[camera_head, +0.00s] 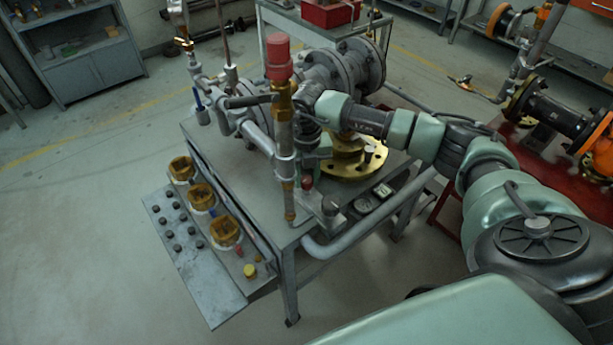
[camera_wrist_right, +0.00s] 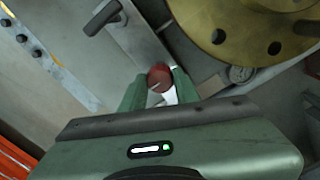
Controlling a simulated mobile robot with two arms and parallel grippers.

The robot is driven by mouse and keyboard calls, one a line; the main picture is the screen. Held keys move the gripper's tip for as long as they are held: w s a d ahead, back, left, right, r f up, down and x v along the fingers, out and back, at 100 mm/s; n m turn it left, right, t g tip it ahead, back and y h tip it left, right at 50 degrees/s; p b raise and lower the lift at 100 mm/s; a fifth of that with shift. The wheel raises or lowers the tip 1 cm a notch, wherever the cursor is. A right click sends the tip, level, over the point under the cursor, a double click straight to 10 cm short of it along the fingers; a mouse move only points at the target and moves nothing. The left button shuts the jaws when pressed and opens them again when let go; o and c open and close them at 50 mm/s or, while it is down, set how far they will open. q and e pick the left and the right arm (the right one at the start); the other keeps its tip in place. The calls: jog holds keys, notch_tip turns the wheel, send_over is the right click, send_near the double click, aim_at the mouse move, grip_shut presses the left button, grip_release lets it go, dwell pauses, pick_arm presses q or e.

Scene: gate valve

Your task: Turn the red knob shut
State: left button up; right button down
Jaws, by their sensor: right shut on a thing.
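The small red knob (camera_wrist_right: 160,76) sits between the two green fingers of my right gripper (camera_wrist_right: 161,84) in the right wrist view. The fingers are shut on it, one on each side. In the head view a small red knob (camera_head: 307,184) shows low at the bench's front edge, just right of an upright pipe. My right arm reaches in from the right above the bench; its fingers are largely hidden behind that pipe. My left gripper is not in view.
The upright pipe (camera_head: 285,140) with a large red cap (camera_head: 278,55) stands close to my right gripper. A yellow flange (camera_head: 350,168) lies beside it on the bench. A lower panel (camera_head: 205,270) juts out in front. Floor left of the bench is clear.

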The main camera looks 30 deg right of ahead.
jog(key=m, duration=0.8)
jog(key=shift+w+r, duration=0.1)
jog(key=shift+r, duration=0.05)
jog(key=m+p, duration=0.1)
jog(key=m, duration=0.4)
jog(key=m+p, duration=0.1)
jog(key=m, duration=0.3)
jog(key=shift+m, duration=0.4)
dwell(0.5)
jog(key=c, duration=1.1)
grip_release()
jog(key=shift+o, duration=0.2)
